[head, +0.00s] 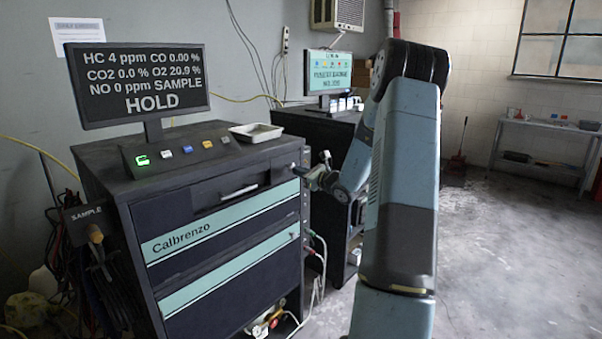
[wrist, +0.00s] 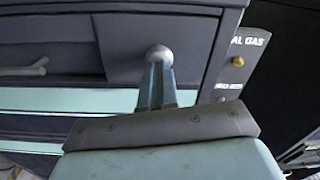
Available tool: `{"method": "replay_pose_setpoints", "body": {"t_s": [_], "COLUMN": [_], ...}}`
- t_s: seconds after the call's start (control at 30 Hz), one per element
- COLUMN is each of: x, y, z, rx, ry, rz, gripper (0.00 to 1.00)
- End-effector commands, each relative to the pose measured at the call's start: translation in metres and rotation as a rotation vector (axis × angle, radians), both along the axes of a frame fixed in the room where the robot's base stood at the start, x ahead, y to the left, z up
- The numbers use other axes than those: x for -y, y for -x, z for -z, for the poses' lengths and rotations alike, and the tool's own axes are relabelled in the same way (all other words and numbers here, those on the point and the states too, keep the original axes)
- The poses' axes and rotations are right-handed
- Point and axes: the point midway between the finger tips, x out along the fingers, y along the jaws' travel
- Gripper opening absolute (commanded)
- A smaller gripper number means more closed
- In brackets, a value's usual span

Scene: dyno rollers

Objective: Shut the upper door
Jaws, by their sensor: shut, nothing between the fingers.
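The upper door (head: 215,247) is the dark panel with the teal "Calbrenzo" band on the cabinet front. It looks about flush with the front, and I see no clear gap. My gripper (head: 301,173) is at the cabinet's upper right front corner, just above the right end of that band. In the wrist view my gripper (wrist: 157,82) is shut and empty. Its fingertips point at a round grey knob (wrist: 158,55) on the dark panel, close to or touching it; I cannot tell which. The teal band (wrist: 55,99) shows there at left.
The lower door (head: 240,295) has its own teal band and a knob. A drawer handle (head: 239,192) is left of my gripper. A monitor (head: 140,85) and a shallow tray (head: 256,132) stand on top. Hoses hang at the cabinet's right.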

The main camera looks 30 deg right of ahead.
Motion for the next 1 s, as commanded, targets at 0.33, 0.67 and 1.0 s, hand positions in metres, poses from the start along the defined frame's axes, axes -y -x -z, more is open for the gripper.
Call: {"method": "replay_pose_setpoints", "body": {"t_s": [0.33, 0.67, 1.0], "x": [-0.0001, -0.0001, 0.0000], "y": [-0.0001, -0.0001, 0.0000], "z": [0.0000, 0.0000, 0.0000], "rx": [0.000, 0.000, 0.000], "ry": [0.000, 0.000, 0.000], "rz": [0.000, 0.000, 0.000], "gripper": [0.00, 0.00, 0.04]}}
